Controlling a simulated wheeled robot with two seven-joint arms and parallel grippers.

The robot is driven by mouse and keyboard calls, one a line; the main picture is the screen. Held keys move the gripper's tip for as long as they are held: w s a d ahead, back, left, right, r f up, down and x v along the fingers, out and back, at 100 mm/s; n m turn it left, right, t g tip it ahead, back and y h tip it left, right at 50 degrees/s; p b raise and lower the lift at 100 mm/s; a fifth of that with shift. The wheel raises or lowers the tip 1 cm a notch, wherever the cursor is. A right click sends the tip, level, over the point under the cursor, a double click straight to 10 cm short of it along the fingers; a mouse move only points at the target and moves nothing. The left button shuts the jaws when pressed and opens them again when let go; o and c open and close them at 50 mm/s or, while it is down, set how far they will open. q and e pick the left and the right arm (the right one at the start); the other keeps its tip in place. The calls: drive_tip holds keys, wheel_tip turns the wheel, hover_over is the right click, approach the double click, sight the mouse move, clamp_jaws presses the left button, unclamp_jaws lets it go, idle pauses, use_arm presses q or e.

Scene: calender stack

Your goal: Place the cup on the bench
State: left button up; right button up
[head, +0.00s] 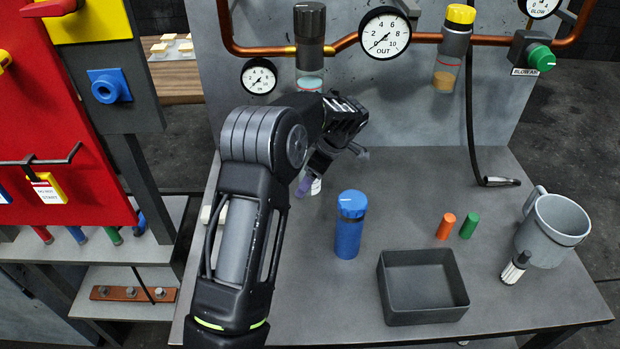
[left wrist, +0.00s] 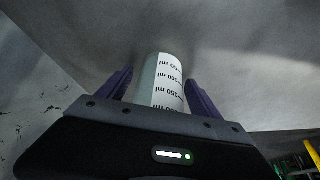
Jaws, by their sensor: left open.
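A small pale measuring cup with a white scale in ml (left wrist: 168,85) shows in the left wrist view, between the two purple fingers of my left gripper (left wrist: 160,92). The fingers are open, one on each side of the cup, with a visible gap on the left side. In the head view my left gripper (head: 308,186) is over the back middle of the grey bench (head: 400,180). There only a small white part of the cup (head: 316,187) shows beside the fingers, and my own arm hides much around it. My right gripper is not in view.
A blue bottle (head: 349,228), an open dark tray (head: 424,290), an orange peg (head: 446,226), a green peg (head: 469,226) and a grey mug (head: 556,232) stand on the bench. A panel with copper pipes and gauges (head: 385,34) rises behind. Bench space right of my gripper is clear.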

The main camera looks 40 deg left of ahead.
use_arm(q)
drive_tip(key=shift+r, duration=0.1)
drive_tip(key=shift+r, duration=0.15)
drive_tip(key=shift+w+d+r, duration=0.1)
drive_tip(key=shift+d+r, duration=0.1)
drive_tip(key=shift+r, duration=0.05)
drive_tip(key=d, duration=0.3)
drive_tip(key=w+d+b, duration=0.1)
drive_tip(key=d, duration=0.3)
drive_tip(key=w+d+b, duration=0.1)
drive_tip(key=d, duration=0.3)
drive_tip(key=shift+r, duration=0.15)
drive_tip(key=shift+d, duration=0.45)
drive_tip(key=shift+r, duration=0.1)
